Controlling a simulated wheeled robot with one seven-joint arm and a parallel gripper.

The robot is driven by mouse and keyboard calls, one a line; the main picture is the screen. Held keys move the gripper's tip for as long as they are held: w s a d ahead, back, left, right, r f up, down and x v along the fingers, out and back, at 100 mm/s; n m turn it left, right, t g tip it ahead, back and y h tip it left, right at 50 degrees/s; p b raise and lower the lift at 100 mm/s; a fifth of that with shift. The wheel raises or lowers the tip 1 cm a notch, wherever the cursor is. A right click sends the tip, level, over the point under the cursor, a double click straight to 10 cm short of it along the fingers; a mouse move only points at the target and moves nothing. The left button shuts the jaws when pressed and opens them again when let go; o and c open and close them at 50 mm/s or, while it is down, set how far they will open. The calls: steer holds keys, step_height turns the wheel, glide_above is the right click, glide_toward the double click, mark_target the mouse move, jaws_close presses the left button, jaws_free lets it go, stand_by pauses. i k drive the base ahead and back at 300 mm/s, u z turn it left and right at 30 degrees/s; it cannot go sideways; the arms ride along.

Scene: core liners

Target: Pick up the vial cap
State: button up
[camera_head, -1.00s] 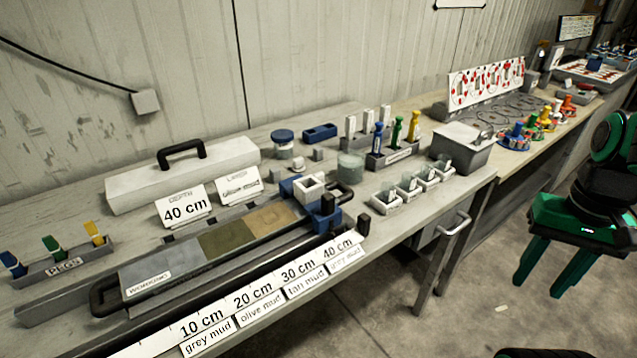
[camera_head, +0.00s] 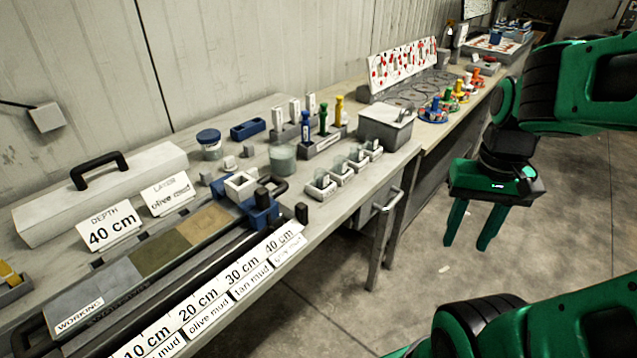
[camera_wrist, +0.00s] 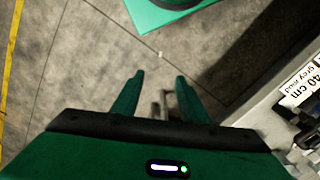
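My gripper (camera_head: 468,238) is open and empty, its two green fingers pointing down over the floor, to the right of the bench. I cannot tell for sure which thing is the vial cap. Small grey pieces (camera_head: 229,162) lie on the bench near the blue-lidded jar (camera_head: 209,143). A row of small glass vials (camera_head: 339,166) stands in white holders at the bench's front edge. The gripper touches none of these.
A grey lidded box (camera_head: 385,128) stands right of the vials. A clear beaker (camera_head: 283,160) and a rack of coloured tools (camera_head: 324,144) are beside them. A drawer handle (camera_head: 391,199) juts from the bench front.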

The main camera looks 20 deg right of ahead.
mark_target(253, 173)
steer(key=z, duration=2.5)
steer(key=k, duration=1)
steer(key=u, duration=1.95)
steer(key=i, duration=0.75)
steer(key=u, duration=0.1)
